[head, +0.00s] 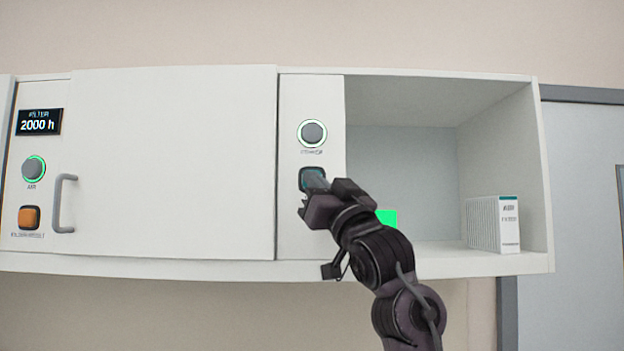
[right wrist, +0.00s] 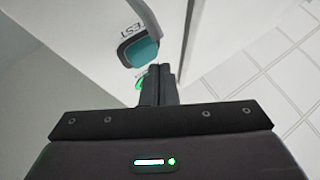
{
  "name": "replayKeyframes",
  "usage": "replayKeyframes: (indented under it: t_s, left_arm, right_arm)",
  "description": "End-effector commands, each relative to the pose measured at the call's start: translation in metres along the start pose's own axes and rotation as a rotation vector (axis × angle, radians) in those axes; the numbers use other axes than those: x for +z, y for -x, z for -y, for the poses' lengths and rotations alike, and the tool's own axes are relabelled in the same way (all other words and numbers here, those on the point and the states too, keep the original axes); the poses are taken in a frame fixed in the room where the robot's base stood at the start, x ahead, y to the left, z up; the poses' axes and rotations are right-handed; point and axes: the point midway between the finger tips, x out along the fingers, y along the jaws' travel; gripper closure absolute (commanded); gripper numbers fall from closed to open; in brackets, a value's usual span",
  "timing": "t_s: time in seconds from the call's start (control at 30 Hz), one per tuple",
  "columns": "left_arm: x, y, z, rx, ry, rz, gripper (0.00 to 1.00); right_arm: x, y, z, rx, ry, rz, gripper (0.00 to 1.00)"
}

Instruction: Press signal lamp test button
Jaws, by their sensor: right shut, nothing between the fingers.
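The square test button (head: 306,173), teal in a dark frame, sits on the narrow white panel below a round grey button (head: 312,133) with a green ring. My right gripper (head: 318,183) is shut and empty, with its fingertips in front of the test button, hiding its lower part. In the right wrist view the teal button face (right wrist: 140,51) shows beside a label that reads "TEST". The shut fingertips (right wrist: 158,70) are close beside the button there; I cannot tell whether they touch it. My left gripper is not in view.
Left of a large white door, a panel holds a "2000 h" display (head: 39,121), a green-ringed button (head: 33,168), and an orange button (head: 29,217). The door has a grey handle (head: 62,204). An open compartment holds a white filter box (head: 492,223) and a bright green patch (head: 387,217).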

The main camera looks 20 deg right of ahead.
Motion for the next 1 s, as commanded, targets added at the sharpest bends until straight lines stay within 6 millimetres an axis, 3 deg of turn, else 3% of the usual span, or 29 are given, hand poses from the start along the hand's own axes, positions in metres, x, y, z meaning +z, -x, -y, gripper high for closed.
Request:
replayKeyframes:
  t_s: [1.0]
  left_arm:
    - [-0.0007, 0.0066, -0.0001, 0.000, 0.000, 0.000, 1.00]
  right_arm:
    - [0.0053, -0.0079, -0.0058, 0.001, 0.000, 0.001, 1.00]
